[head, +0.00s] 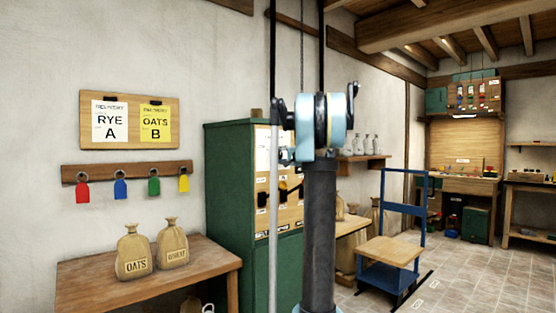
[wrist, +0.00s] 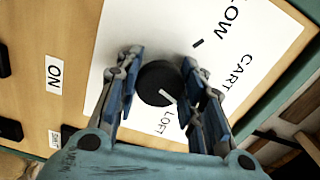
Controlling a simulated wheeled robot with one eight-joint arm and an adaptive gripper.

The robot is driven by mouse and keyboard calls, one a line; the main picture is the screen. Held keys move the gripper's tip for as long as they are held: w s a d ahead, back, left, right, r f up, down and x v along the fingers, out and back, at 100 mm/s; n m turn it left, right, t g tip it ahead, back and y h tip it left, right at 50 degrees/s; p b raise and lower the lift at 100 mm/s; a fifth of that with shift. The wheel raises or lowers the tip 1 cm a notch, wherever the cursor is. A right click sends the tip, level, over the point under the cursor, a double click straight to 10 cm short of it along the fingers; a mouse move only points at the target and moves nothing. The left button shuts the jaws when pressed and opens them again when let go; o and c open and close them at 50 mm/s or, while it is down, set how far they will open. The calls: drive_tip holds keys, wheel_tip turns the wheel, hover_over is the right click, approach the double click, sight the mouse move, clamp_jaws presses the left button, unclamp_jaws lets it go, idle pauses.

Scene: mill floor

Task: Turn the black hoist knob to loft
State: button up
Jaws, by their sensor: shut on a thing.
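The black hoist knob (wrist: 151,80) sits on a white dial plate (wrist: 110,50) in the wrist view. My gripper (wrist: 160,68) is shut on the knob, one finger on each side. The knob's white pointer line slants down and right, toward the side of the LOFT label (wrist: 168,122). I cannot tell whether it lines up exactly with the LOFT mark, as a finger covers part of the dial there. The CART label (wrist: 232,72) is to the right. In the head view my arm hides the knob.
The panel is on a green cabinet (head: 226,190). An ON label (wrist: 54,74) and black switches are beside the dial. A table with two sacks (head: 134,254) stands left of the cabinet.

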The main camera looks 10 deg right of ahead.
drive_tip(key=shift+f, duration=0.1)
drive_tip(key=m, duration=0.4)
drive_tip(key=shift+m, duration=1.7)
drive_tip(key=shift+f+m, duration=0.1)
drive_tip(key=shift+m, duration=0.2)
drive_tip(key=shift+s, duration=0.1)
drive_tip(key=o, duration=1.1)
drive_tip(key=shift+d, duration=0.1)
drive_tip(key=v, duration=1.1)
drive_tip(key=shift+s+d, duration=0.2)
drive_tip(key=shift+s, duration=0.1)
